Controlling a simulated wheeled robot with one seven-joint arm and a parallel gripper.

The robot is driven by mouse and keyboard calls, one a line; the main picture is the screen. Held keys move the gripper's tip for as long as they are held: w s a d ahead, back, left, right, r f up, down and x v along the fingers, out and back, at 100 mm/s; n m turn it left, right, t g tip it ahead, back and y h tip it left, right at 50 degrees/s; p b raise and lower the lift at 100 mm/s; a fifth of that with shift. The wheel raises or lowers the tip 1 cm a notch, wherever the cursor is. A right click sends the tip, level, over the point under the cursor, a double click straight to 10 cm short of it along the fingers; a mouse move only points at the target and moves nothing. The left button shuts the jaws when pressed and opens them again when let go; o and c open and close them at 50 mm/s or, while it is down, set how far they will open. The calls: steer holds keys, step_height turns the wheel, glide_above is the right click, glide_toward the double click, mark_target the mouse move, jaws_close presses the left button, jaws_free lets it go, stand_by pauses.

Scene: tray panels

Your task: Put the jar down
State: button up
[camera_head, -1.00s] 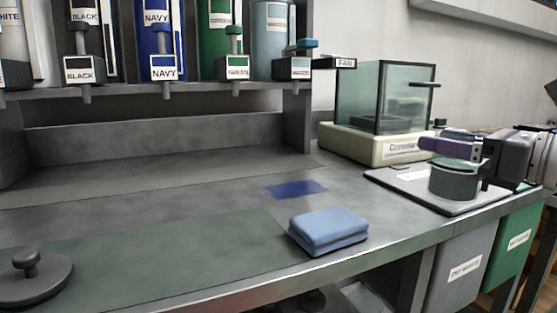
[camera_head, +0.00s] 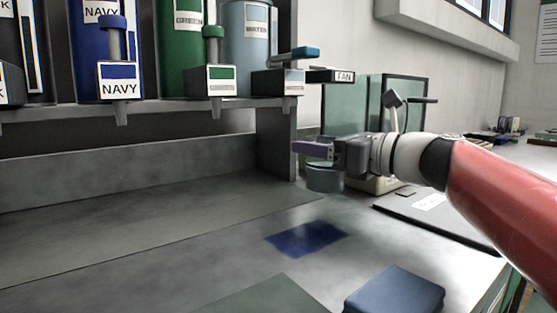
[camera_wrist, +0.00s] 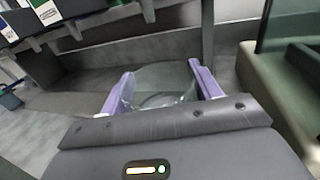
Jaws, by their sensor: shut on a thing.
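The jar (camera_head: 325,180) is a grey-green, see-through round vessel. My gripper (camera_head: 312,150) has purple fingers and is shut on it near its top. In the head view the jar hangs below the fingers, near the right end post of the shelf, and seems to be above the counter (camera_head: 215,240). In the wrist view the clear jar (camera_wrist: 158,88) sits between the two purple fingers (camera_wrist: 160,74). Its contents cannot be told.
A black plate (camera_head: 430,212) and a glass-sided box (camera_head: 402,100) are to the right. Labelled dispensers (camera_head: 180,50) line the shelf.

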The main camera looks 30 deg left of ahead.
steer(key=a+f, duration=0.1)
steer(key=a, duration=0.2)
steer(key=w+a+f, duration=0.1)
steer(key=a, duration=0.2)
steer(key=a+f+b, duration=0.1)
steer(key=a, duration=0.1)
steer(key=shift+w+a+f, duration=0.3)
steer(key=shift+w+a, duration=0.1)
steer(key=shift+r, duration=0.1)
steer(key=o, duration=1.4)
steer(key=v, duration=1.2)
steer(key=shift+b, duration=0.3)
